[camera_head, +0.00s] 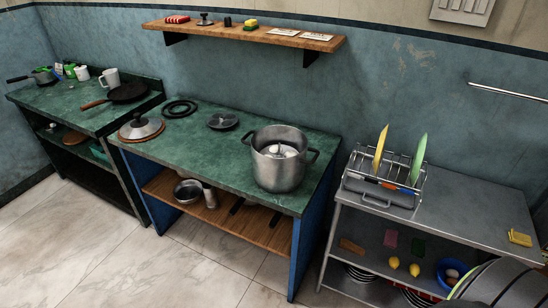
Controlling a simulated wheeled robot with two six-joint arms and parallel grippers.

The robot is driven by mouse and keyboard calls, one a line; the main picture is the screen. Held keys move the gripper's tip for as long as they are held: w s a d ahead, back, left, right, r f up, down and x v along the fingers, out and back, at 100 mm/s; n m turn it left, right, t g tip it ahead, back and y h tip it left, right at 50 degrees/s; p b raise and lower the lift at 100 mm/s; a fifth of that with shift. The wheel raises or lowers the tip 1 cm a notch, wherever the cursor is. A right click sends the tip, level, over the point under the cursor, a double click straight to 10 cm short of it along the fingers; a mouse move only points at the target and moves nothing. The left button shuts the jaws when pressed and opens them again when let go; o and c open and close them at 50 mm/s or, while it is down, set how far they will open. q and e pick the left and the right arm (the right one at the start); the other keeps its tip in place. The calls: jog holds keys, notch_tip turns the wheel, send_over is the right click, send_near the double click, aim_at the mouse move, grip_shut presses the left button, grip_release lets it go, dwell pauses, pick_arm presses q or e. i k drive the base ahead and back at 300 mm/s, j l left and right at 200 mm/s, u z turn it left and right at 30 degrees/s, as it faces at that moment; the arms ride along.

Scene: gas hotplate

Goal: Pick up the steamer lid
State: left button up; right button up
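A round silver lid with a dark knob (141,130) rests on a round wooden board on the green counter, left of the middle. A smaller dark round piece with a raised centre (222,121) lies farther right; I cannot tell if it is a lid or a burner part. A large grey metal pot (279,170) stands open at the counter's right end, with a pale object inside. I cannot tell for certain which lid is the steamer's; the silver one is the clearest lid. Neither of my grippers is in view.
A black pan (128,92) and mugs stand on the left counter. A black ring (180,108) lies behind the silver lid. A dish rack (384,187) with plates stands on the grey table at right. The green counter's front middle is clear. A wooden shelf (235,34) hangs above.

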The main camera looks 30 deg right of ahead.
aim_at(139, 128)
jog(key=i+z, duration=0.3)
jog(key=z, duration=0.2)
jog(key=i+j+z, duration=0.15)
jog(key=i+z, duration=0.15)
jog(key=z, duration=0.15)
